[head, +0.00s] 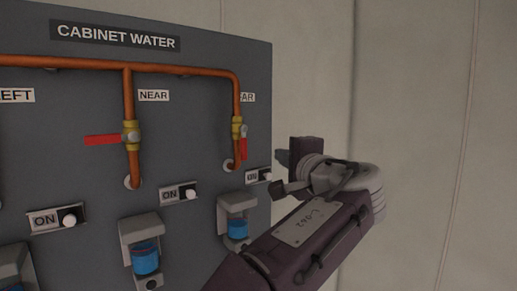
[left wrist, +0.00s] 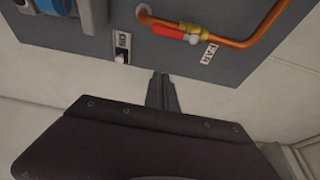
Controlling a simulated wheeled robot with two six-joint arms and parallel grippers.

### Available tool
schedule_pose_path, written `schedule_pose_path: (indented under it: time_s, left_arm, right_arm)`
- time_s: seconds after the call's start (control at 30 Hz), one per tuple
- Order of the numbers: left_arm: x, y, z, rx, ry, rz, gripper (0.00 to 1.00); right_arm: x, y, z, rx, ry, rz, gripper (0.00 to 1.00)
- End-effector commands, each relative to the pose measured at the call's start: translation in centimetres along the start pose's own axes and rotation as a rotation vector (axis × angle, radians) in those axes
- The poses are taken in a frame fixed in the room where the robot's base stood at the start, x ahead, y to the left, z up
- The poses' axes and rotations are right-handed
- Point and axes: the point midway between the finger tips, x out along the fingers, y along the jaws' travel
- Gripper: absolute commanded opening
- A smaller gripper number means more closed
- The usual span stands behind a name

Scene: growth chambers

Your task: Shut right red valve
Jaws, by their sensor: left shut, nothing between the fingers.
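The right red valve is the one by the label partly covered by the pipe. Its brass body (head: 237,127) sits on the copper pipe, with its red handle (head: 243,148) pointing down along the pipe. In the left wrist view the red handle (left wrist: 168,31) also lies in line with the pipe, beside the FAR label (left wrist: 209,53). My left gripper (head: 283,156) is shut and empty, to the right of the handle near the panel's right edge, apart from it. Its closed fingers (left wrist: 163,88) show below the valve in the left wrist view. My right gripper is not in view.
The grey CABINET WATER panel (head: 200,60) carries another valve, NEAR, with its red handle (head: 102,140) sideways to the pipe. ON switches (head: 178,194) and blue-filled cups (head: 146,259) sit below. Bare pale wall (head: 420,120) is right of the panel.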

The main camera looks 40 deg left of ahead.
Motion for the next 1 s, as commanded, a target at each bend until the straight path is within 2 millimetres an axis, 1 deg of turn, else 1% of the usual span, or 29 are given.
schedule_pose_path:
  time_s: [0.07,0.17,0.27,0.5,0.6,0.7,0.8,1.0]
  left_arm:
    - [0.2,-0.1,0.0,0.001,-0.001,0.000,0.00]
    - [1.3,-0.2,0.0,0.003,-0.004,0.001,0.00]
    - [3.3,-0.5,0.2,0.003,-0.007,0.001,0.00]
    - [8.6,-0.6,0.1,0.004,-0.005,0.003,0.00]
    - [10.3,-0.5,0.4,0.003,-0.004,0.002,0.00]
    - [9.3,-0.2,2.1,0.000,0.000,0.000,0.00]
    - [9.0,-0.2,3.1,0.001,0.001,0.000,0.00]
    - [8.7,0.0,3.8,0.001,0.002,0.000,0.00]
  right_arm:
    - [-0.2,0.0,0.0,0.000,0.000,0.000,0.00]
    - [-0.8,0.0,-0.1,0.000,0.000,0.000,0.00]
    - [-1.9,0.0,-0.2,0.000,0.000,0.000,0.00]
    - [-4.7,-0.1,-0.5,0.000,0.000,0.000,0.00]
    - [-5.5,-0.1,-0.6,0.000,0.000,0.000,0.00]
    - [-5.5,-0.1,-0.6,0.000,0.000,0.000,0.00]
    - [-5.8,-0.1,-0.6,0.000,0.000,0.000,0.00]
    - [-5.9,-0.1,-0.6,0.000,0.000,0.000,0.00]
